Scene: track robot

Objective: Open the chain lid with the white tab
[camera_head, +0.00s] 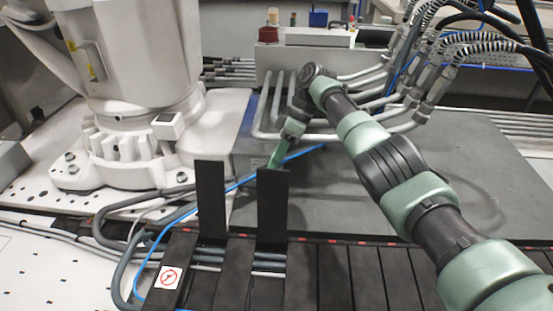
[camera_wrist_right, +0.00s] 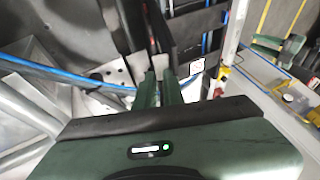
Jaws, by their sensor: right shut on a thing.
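The cable chain (camera_head: 335,280) runs along the bottom of the head view, with flat black lids. Two black lids stand upright from it: a left one (camera_head: 211,200) and a right one (camera_head: 273,208). The white tab (camera_head: 168,277), with a red prohibition sign, is on a flat part of the chain left of the upright lids. It also shows in the wrist view (camera_wrist_right: 197,66). My right gripper (camera_head: 279,156) is at the top edge of the right upright lid, its tips partly hidden behind it. In the wrist view its green fingers (camera_wrist_right: 158,74) are shut on a dark lid edge. My left gripper is out of view.
A large white robot base (camera_head: 140,130) stands at the left. Grey hoses and a blue cable (camera_head: 240,183) pass beside the chain and under the open lids. Metal pipes (camera_head: 275,110) stand behind my gripper. The dark flat plate (camera_head: 340,210) is clear.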

